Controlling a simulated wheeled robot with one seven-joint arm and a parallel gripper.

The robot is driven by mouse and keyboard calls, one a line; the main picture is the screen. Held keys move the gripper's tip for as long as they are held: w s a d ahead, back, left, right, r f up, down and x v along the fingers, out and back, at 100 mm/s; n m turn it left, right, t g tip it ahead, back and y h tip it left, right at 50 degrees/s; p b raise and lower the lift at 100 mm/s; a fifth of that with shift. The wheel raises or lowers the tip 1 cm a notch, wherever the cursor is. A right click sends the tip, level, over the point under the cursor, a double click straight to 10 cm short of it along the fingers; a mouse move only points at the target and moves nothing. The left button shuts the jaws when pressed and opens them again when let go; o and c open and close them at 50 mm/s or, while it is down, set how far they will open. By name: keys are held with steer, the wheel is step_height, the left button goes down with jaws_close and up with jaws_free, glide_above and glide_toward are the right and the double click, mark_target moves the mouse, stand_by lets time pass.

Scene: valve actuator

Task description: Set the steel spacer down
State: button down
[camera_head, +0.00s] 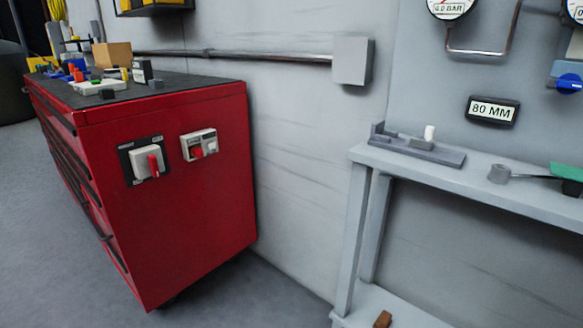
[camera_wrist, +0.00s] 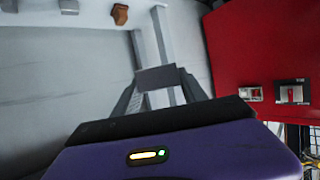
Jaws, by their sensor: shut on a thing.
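In the wrist view my gripper (camera_wrist: 161,84) is shut on a grey block, which I take to be the steel spacer (camera_wrist: 164,76). The spacer lies across between the two fingertips, clear of any surface that I can make out. Its far side is hidden. My gripper and the held spacer do not show in the head view.
A grey bench (camera_head: 480,192) bears a grey fixture (camera_head: 418,150) with a white peg, a small grey cylinder (camera_head: 499,173) and a green-handled thing (camera_head: 566,171). An "80 MM" display (camera_head: 492,110) hangs above. A red cabinet (camera_head: 190,210) stands left. A brown piece (camera_head: 383,319) lies low.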

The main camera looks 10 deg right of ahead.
steer(key=s+a+f+n+y, duration=0.1)
steer(key=a+n+y, duration=0.1)
steer(key=a, duration=0.4)
step_height(320, 180, up, 14)
steer(key=s+p, duration=0.2)
steer(key=p, duration=2.2)
steer(key=shift+s+d+m, duration=0.15)
steer(key=shift+d+m, duration=0.1)
steer(key=shift+m, duration=0.05)
steer(key=shift+f, duration=0.15)
